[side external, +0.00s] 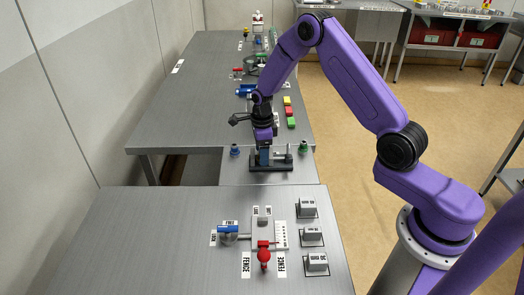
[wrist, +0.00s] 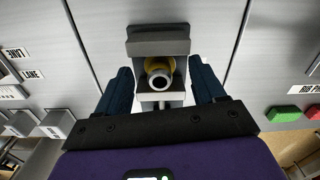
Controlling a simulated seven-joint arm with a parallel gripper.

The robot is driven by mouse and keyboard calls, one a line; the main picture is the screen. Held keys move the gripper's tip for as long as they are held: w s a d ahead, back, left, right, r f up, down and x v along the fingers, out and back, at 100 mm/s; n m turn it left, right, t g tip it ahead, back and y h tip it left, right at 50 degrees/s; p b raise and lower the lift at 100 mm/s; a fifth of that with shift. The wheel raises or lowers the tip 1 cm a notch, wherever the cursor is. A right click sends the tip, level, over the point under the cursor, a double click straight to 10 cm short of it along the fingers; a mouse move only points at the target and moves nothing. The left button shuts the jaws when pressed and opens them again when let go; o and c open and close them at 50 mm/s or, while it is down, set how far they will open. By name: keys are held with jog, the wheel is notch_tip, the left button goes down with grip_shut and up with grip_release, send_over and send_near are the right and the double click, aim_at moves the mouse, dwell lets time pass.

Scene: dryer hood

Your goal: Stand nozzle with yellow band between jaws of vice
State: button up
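In the wrist view, the nozzle with the yellow band (wrist: 160,78) stands with its round open tip facing the camera. It is between the grey jaws of the vice (wrist: 158,42); whether both jaws touch it I cannot tell. My gripper (wrist: 164,82) has its two dark blue fingers on either side of the nozzle, with a visible gap at each side. In the side external view, my gripper (side external: 264,158) points down at the dark vice (side external: 285,164). The fingers hide the nozzle there.
A blue nozzle (side external: 235,150) stands left of the vice and a green one (side external: 303,147) right. Yellow, red and green blocks (side external: 289,112) lie behind. The front bench holds a red-knobbed fixture (side external: 264,256) and several grey labelled blocks (side external: 312,235). Its left part is clear.

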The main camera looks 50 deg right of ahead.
notch_tip(320, 180, up, 17)
jog(key=shift+r, duration=0.2)
dwell(0.5)
jog(key=s+a+r+n, duration=0.3)
jog(key=s+a+n, duration=0.8)
jog(key=s+n, duration=0.55)
jog(key=s+d+n, duration=0.2)
jog(key=s+n, duration=1.8)
jog(key=n, duration=0.1)
jog(key=shift+s+d+f, duration=0.15)
jog(key=shift+s+f, duration=0.05)
jog(key=shift+f, duration=0.25)
